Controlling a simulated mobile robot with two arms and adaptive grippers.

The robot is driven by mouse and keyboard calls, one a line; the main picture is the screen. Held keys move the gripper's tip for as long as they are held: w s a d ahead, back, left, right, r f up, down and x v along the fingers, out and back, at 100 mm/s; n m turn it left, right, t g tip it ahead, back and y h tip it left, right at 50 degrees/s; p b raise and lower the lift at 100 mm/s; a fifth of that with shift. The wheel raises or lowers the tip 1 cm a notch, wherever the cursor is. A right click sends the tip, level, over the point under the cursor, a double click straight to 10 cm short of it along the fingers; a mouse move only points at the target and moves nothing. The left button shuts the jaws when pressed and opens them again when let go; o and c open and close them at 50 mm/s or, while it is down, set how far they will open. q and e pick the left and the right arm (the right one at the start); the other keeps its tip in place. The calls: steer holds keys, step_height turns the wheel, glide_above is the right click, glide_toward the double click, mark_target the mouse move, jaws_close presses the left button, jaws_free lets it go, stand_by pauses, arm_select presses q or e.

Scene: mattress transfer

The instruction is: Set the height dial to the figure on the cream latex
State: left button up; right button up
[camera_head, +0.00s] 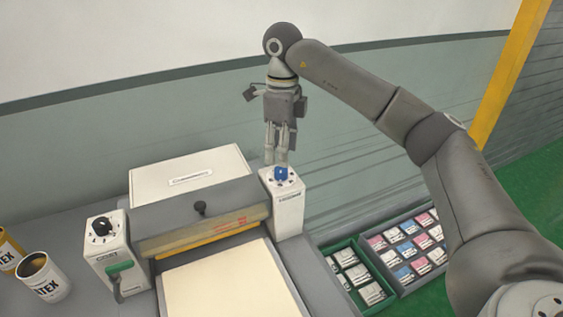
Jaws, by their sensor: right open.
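A blue dial (281,173) sits on top of a white box (288,205) at the right end of the machine. The small print on that box is unreadable. My right gripper (278,160) points down just above the blue dial, its jaws open; I cannot tell whether the fingertips touch the dial. A black dial (101,227) is on the white box (104,243) at the machine's left end. A cream sheet (222,285) lies on the machine's bed. A pale can (44,280) at the lower left reads "ATEX"; no figure is legible. My left gripper is not in view.
A yellow can (8,248) stands beside the pale can. A green lever (119,267) sticks out below the black dial. A green tray (334,257) and a grey tray (372,228) of small cards lie at the right. A yellow post (507,75) stands behind my right arm.

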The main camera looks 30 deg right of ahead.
step_height(320, 180, up, 7)
stand_by(0.3)
steer(key=shift+d+f, duration=0.1)
steer(key=shift+f, duration=0.1)
stand_by(0.3)
